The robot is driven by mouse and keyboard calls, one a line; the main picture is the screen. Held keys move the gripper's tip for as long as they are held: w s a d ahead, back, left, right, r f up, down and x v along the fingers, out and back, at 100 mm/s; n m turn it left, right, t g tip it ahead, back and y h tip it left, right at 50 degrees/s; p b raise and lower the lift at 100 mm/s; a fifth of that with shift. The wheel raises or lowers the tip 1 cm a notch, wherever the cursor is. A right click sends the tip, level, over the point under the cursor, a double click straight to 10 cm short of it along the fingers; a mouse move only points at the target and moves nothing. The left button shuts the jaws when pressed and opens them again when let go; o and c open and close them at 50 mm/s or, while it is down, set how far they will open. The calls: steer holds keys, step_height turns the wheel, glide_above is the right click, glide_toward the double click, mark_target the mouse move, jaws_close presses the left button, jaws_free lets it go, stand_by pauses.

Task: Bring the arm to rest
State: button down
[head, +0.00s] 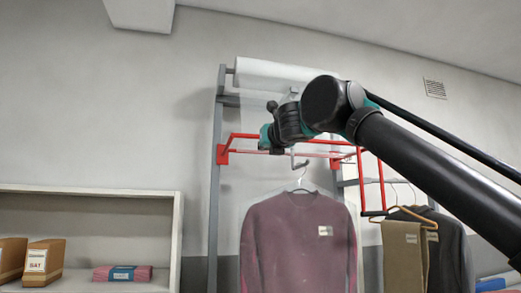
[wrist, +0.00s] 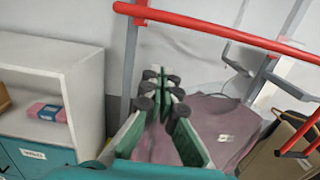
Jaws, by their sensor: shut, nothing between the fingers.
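My gripper (wrist: 160,78) is shut and empty in the wrist view, its green and black fingers together. In the head view my dark arm (head: 430,165) reaches in from the right and bends at a teal-ringed joint. Its end is in front of the red rack bar, above the hanging maroon sweater (head: 300,240). The fingers are hard to make out in the head view. In the wrist view the sweater (wrist: 222,115) lies beyond and partly behind the fingers. I cannot tell whether the arm touches the rack.
A grey stand (head: 217,170) carries the red bar (head: 240,136) and a white roll (head: 265,74). Khaki trousers (head: 402,255) and a dark garment (head: 452,250) hang at right. A pale shelf unit (head: 90,192) at left holds brown boxes (head: 43,262) and a folded pink cloth (head: 110,274).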

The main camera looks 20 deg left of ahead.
steer(key=shift+v, duration=1.15)
steer(key=w+d+f+m+h, duration=0.3)
steer(key=w+d+f+m, duration=0.25)
steer(key=f, duration=0.45)
steer(key=w+d+f+m+g+h, duration=0.1)
steer(key=w+d+f+m+h, duration=0.35)
steer(key=d+f+m, duration=0.35)
steer(key=w+d+f+m+h, duration=0.3)
steer(key=w+d+f+m, duration=0.2)
steer(key=f, duration=0.6)
steer(key=d+f+m+g+h, duration=0.25)
steer(key=d+f+m, duration=0.5)
steer(key=f, duration=0.75)
steer(key=s+d+f+m+g, duration=0.1)
steer(key=s+d+f+m, duration=0.2)
steer(key=f, duration=0.4)
steer(key=s+d+f+m+g, duration=0.2)
steer(key=s+d+f, duration=0.1)
steer(key=d+f, duration=0.35)
steer(key=s+d+f+m+g+y, duration=0.1)
steer(key=s+f+m, duration=0.4)
steer(key=s+f, duration=0.6)
steer(key=s+d+f+m+g+y, duration=0.2)
steer(key=s+f+m+g, duration=0.2)
steer(key=s+f, duration=0.6)
step_height(320, 180, down, 5)
steer(key=shift+s+d+f+m, duration=0.1)
steer(key=shift+s+d+m, duration=0.3)
steer(key=shift+m, duration=0.7)
